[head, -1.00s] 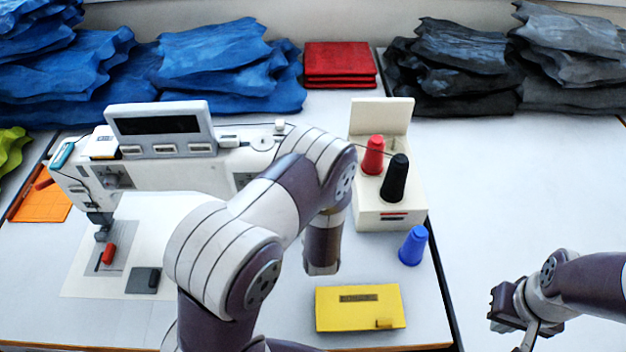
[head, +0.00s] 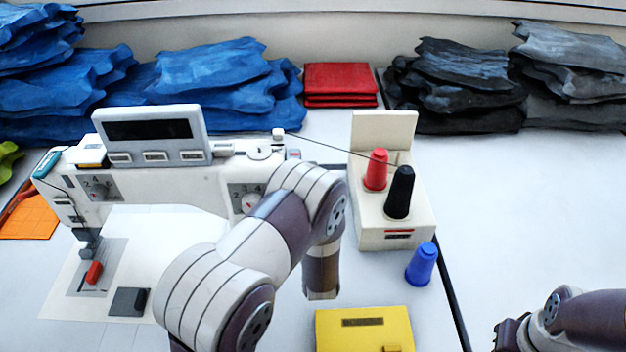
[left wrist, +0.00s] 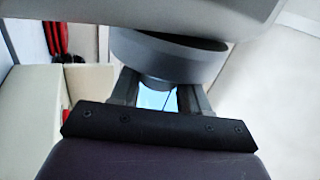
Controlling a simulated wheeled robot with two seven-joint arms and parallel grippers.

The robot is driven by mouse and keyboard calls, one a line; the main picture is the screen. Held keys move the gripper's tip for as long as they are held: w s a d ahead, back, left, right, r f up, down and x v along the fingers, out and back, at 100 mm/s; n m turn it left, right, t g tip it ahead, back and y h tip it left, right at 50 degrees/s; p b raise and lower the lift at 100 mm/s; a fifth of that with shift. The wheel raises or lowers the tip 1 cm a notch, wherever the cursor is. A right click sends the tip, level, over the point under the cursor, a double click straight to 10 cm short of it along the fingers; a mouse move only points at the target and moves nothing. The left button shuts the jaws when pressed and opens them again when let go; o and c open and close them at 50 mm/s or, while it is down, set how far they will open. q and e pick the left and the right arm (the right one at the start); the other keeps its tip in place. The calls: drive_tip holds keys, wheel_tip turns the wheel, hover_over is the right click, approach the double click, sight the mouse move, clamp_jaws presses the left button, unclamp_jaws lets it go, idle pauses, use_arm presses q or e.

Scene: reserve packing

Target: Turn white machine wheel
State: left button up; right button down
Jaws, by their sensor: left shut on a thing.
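The white sewing machine (head: 155,170) stands at the left of the table in the head view. Its right end, where the wheel sits, is hidden there behind my left arm. In the left wrist view the round wheel (left wrist: 165,52), grey in the shade, sits on the machine's end. My left gripper (left wrist: 160,95) has one finger on each side of the wheel's lower part and is shut on it. In the head view this gripper is hidden by my arm. My right gripper (head: 508,334) is at the lower right, partly cut off, away from the machine.
A cream thread stand (head: 385,238) with red (head: 376,169) and black (head: 399,192) spools stands right of my left arm. A blue spool (head: 422,264) and yellow box (head: 364,331) are nearby. Cloth piles line the back. The right table is largely clear.

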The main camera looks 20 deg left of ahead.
use_arm(q)
drive_tip(key=o, duration=1.1)
drive_tip(key=shift+f, duration=0.1)
drive_tip(key=shift+c, duration=0.2)
drive_tip(key=shift+s+d+f+b, duration=0.15)
drive_tip(key=shift+s+f+b, duration=0.05)
drive_tip(key=shift+f+b, duration=0.1)
drive_tip(key=b+v, duration=0.3)
drive_tip(key=v, duration=0.4)
drive_tip(key=shift+r, duration=0.2)
